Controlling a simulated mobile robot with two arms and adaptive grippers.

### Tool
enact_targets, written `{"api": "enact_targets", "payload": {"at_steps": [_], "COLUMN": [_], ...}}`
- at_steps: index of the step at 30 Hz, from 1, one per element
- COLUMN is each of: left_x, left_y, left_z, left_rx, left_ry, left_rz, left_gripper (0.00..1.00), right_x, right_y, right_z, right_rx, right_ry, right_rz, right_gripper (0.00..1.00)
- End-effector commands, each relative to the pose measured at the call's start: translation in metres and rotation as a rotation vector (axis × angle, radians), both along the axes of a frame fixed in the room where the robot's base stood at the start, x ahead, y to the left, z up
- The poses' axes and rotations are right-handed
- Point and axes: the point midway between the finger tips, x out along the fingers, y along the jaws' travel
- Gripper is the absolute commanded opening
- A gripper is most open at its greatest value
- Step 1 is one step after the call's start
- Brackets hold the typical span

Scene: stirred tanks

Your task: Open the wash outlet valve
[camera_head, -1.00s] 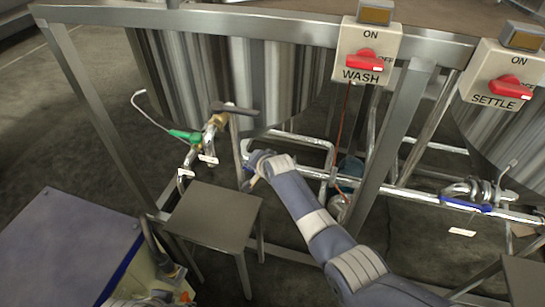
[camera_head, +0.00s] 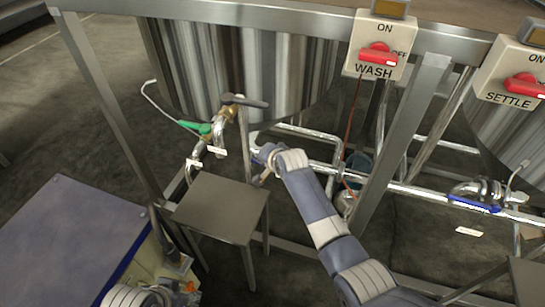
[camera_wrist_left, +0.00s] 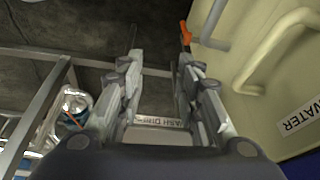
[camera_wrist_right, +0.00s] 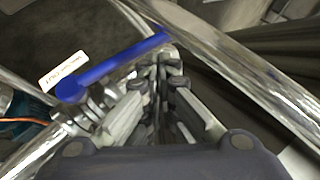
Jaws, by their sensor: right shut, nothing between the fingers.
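In the right wrist view, a valve with a long blue lever (camera_wrist_right: 115,66) sits on a shiny metal pipe, beside a small white label (camera_wrist_right: 62,73) too blurred to read surely. My right gripper (camera_wrist_right: 163,62) is shut and empty, its fingertips at the lever's far end; I cannot tell if they touch it. In the head view my right gripper (camera_head: 262,166) is low beneath the WASH tank (camera_head: 240,60), and this blue lever cannot be made out there. My left gripper (camera_wrist_left: 158,35) is open and empty, close to a cream container marked WATER (camera_wrist_left: 285,70).
A valve with a green handle (camera_head: 194,127) and a dark-handled valve (camera_head: 245,101) are on the WASH tank's left piping. A metal stool (camera_head: 222,205) stands left of my right gripper. Frame posts, the WASH switch box (camera_head: 382,45) and another blue-handled valve (camera_head: 473,204) stand right.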

Motion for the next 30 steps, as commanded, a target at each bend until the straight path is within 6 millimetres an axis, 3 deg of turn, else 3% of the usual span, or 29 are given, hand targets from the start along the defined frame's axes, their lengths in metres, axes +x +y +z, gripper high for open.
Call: {"api": "enact_targets", "payload": {"at_steps": [18,30], "left_x": [0.0,0.0], "left_y": [0.0,0.0], "left_z": [0.0,0.0], "left_rx": [0.0,0.0], "left_ry": [0.0,0.0], "left_rz": [0.0,0.0], "left_gripper": [0.32,0.32], "right_x": [-0.053,-0.063], "right_y": [-0.027,-0.032], "right_z": [0.048,0.056], "right_rx": [0.0,-0.001], "right_ry": [-0.001,0.001], "right_rz": [-0.001,-0.001], "right_gripper": [0.0,0.0]}}
